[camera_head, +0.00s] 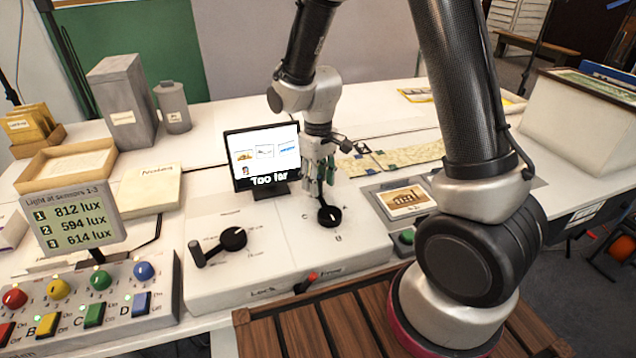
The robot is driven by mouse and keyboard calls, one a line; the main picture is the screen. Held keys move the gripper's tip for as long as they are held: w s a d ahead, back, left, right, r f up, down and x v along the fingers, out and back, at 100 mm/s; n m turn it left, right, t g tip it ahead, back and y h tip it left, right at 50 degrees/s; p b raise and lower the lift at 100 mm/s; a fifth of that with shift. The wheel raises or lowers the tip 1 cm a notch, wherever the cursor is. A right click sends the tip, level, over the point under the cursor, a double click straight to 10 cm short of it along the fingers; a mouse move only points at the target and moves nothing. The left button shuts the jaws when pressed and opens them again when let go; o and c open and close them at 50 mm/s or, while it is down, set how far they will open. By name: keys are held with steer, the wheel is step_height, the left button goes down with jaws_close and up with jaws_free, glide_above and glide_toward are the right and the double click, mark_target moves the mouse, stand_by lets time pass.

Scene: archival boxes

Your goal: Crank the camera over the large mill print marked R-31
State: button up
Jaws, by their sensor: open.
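My gripper (321,186) is open and points down just above a black selector knob (329,216) with letters A, B and C around it. I cannot tell whether the fingers touch the knob. A black crank (232,239) with an upright handle (196,254) sits left of it on the white control panel (275,265). A small screen (264,158) shows several tiny pictures and the words "Too far". A brown building print (406,200) lies in a grey frame right of the panel. No R-31 mark is readable.
A red-tipped lever (306,283) sits at the panel's front between "Lock" and "Free". A button box (90,305) and a lux display (73,220) stand left. A green button (407,237) is near the print. Grey boxes (122,100) stand back left.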

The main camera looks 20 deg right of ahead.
steer(key=shift+f, duration=0.75)
jaws_close()
